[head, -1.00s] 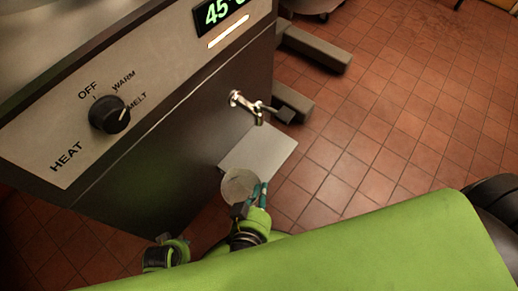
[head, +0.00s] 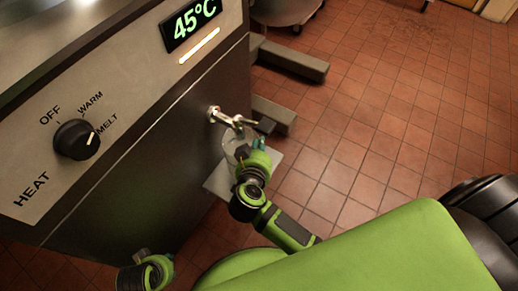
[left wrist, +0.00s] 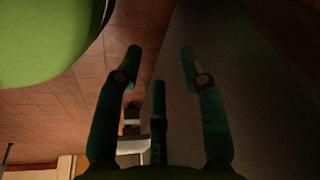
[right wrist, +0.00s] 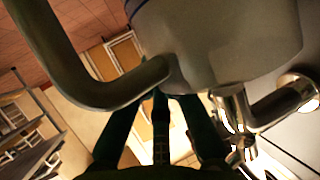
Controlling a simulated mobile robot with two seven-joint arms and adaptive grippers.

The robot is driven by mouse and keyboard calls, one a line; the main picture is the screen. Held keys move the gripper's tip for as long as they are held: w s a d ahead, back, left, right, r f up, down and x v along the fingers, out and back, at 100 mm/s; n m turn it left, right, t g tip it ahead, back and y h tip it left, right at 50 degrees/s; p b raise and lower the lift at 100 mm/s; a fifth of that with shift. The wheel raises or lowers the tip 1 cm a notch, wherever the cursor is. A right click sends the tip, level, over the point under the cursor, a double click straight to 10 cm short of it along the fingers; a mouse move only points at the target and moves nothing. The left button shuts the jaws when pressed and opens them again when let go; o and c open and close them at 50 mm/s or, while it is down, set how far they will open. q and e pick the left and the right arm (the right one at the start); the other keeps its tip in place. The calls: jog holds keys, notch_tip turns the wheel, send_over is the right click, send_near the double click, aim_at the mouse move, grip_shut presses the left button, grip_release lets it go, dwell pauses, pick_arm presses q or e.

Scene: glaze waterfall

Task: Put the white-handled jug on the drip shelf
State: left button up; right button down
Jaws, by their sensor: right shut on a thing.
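The jug (head: 231,147) is pale, partly hidden behind my right gripper (head: 256,153) and below the tap. In the right wrist view the jug (right wrist: 220,40) fills the top, its thick curved handle (right wrist: 110,92) looks shaded grey, and the fingers (right wrist: 160,108) are shut on it. The drip shelf (head: 216,182) is a flat grey plate at the machine's front, partly covered by jug and gripper. I cannot tell whether the jug touches it. My left gripper (left wrist: 160,62) is open and empty in the left wrist view, beside the dark machine side.
A metal tap (head: 226,118) sticks out of the machine (head: 130,165) close to the jug; it also shows in the right wrist view (right wrist: 238,105). A heat knob (head: 76,140) and a 45°C display (head: 190,22) are on the front. Tiled floor (head: 380,130) lies open to the right.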

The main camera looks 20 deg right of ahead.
jog(key=shift+f+b, duration=0.4)
jog(key=shift+f, duration=0.4)
pick_arm(q)
jog(key=shift+w+r, duration=0.2)
jog(key=shift+r, duration=1.05)
jog(key=shift+f, duration=0.2)
pick_arm(e)
jog(key=c, duration=1.3)
grip_release()
jog(key=shift+f, duration=0.15)
jog(key=shift+c, duration=0.2)
pick_arm(q)
jog(key=shift+s, duration=0.1)
pick_arm(e)
jog(key=shift+s+a+r, duration=0.15)
jog(key=shift+s+r, duration=0.1)
pick_arm(q)
notch_tip(320, 180, down, 8)
jog(key=s+p, duration=0.2)
jog(key=p, duration=0.1)
jog(key=shift+s+r, duration=0.2)
jog(key=shift+s, duration=0.1)
pick_arm(e)
jog(key=v, duration=1.1)
jog(key=shift+s+r, duration=0.15)
jog(key=shift+s, duration=0.05)
pick_arm(q)
jog(key=shift+a, duration=0.1)
